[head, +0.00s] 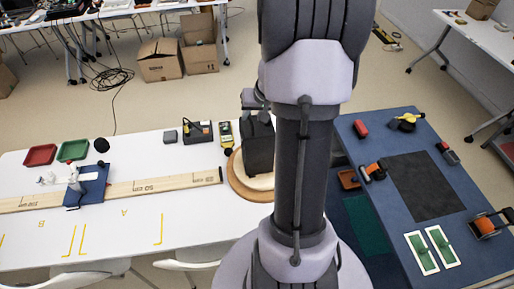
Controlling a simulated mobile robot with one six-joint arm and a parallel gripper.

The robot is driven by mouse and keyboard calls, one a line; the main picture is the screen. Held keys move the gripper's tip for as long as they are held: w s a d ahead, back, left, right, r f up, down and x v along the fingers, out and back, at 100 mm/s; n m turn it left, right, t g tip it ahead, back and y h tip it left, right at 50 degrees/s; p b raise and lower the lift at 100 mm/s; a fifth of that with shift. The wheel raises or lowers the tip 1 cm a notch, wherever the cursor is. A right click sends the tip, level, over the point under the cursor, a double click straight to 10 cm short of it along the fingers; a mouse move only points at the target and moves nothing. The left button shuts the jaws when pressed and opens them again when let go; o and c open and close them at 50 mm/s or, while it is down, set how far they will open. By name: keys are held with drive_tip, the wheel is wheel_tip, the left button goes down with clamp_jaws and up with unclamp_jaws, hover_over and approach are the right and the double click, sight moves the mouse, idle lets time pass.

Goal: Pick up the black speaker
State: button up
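A dark, upright box that looks like the black speaker (259,148) stands on a round wooden board (238,184) on the white table. My arm fills the middle of the head view and covers the right part of the board and possibly the speaker's right edge. Small grey parts, perhaps of my own wrist, show just above the speaker's top. The fingers of my gripper do not show, so I cannot see whether they touch the speaker.
On the white table (130,240), a wooden plank (150,186), a blue block (91,190), red (40,155) and green (73,150) trays and small devices (198,132) lie left of the board. A blue table (380,128) with tools stands right. Cardboard boxes (160,62) stand on the floor behind.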

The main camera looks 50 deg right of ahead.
drive_tip(key=shift+w+d+f, duration=0.15)
drive_tip(key=shift+w+f, duration=0.15)
drive_tip(key=shift+f, duration=0.3)
drive_tip(key=shift+s+r, duration=0.1)
drive_tip(key=shift+c, duration=0.8)
clamp_jaws()
